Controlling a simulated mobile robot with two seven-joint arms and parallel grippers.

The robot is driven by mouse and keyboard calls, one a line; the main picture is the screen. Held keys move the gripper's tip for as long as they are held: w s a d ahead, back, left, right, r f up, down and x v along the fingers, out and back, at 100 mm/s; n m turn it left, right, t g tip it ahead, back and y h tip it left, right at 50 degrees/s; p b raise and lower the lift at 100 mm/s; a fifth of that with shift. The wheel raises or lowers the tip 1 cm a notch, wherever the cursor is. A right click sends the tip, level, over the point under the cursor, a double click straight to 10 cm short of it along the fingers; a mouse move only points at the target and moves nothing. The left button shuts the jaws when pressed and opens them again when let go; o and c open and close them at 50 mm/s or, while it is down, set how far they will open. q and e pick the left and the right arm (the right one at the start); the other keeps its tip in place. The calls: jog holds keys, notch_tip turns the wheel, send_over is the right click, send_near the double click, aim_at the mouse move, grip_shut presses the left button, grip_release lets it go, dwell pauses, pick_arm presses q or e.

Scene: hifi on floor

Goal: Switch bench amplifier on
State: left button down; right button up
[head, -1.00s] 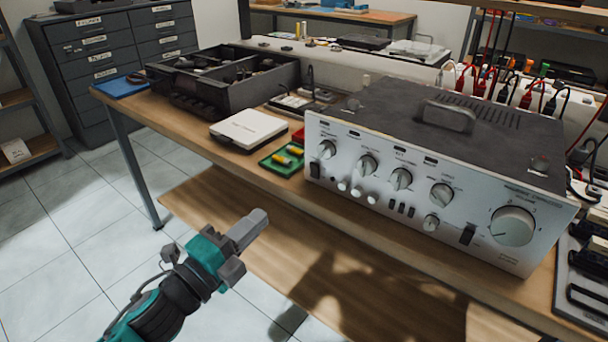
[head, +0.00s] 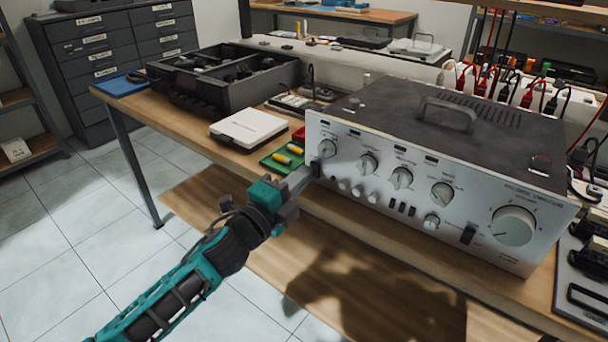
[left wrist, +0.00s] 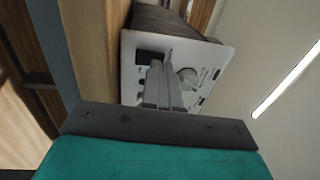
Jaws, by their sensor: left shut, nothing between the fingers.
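The bench amplifier (head: 400,160) is a silver-fronted box with a dark top and handle, standing on the wooden workbench. In the left wrist view the fingertips (left wrist: 158,70) are just in front of the panel (left wrist: 205,60), beside a dark square switch (left wrist: 150,56). I cannot tell whether they touch it. My right gripper is not in view.
Left of the amplifier are a green tray (head: 283,158) with yellow pieces, a white box (head: 249,130) and a dark open organiser (head: 225,80). Red and black cables (head: 500,90) hang behind it. The floor in front of the bench is clear.

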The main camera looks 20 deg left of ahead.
pick_arm(q)
jog(key=shift+w+d+r, duration=0.1)
jog(key=shift+w+d, duration=0.15)
jog(key=shift+w, duration=0.35)
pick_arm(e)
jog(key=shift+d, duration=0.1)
